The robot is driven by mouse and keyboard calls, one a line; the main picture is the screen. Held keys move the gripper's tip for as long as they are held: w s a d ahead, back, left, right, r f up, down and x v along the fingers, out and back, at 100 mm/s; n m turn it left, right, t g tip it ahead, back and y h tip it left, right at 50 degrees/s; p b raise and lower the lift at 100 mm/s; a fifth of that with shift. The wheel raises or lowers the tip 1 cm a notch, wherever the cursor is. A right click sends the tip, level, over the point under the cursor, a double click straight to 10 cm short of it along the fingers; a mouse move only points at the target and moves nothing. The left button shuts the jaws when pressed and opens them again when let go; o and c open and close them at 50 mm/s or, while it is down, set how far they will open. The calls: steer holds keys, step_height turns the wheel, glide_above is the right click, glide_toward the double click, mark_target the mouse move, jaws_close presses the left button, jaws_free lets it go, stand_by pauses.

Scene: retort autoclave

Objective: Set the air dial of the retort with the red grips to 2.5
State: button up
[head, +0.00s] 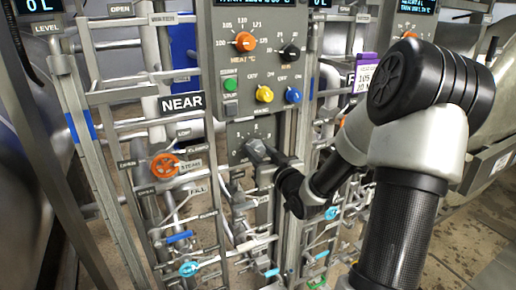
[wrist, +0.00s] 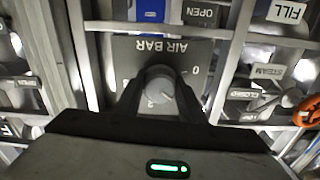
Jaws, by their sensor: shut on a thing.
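The air dial is a grey round knob (wrist: 160,92) on a dark plate marked AIR BAR, seen upside down in the wrist view. A 0 shows at the plate's right and a 2 on or beside the knob's near side; other marks are hidden or too small, so I cannot read its setting. My gripper (wrist: 160,76) is shut on the knob, a dark finger on each side. In the head view my gripper (head: 262,150) meets the dial plate (head: 245,130) low on the panel marked NEAR. I cannot make out red grips on this retort.
Above the dial are a yellow knob (head: 264,94), a blue knob (head: 293,96), a green button (head: 231,85) and an orange dial (head: 245,41). An orange steam handwheel (head: 165,166) is at left. Pipes and rails crowd both sides of the panel.

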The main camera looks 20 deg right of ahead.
steer(key=m+p, duration=0.1)
steer(key=m, duration=0.1)
steer(key=m+p, duration=0.1)
steer(key=m, duration=0.2)
steer(key=shift+r+m, duration=0.2)
steer(key=shift+m, duration=0.1)
steer(key=m+p, duration=0.2)
steer(key=m, duration=0.2)
steer(key=m+p, duration=0.2)
steer(key=m, duration=0.3)
steer(key=shift+p, duration=0.3)
steer(key=m+p, duration=0.2)
steer(key=m, duration=0.3)
steer(key=o, duration=1)
steer(key=shift+f, duration=0.1)
steer(key=shift+o, duration=0.2)
steer(key=shift+f, duration=0.1)
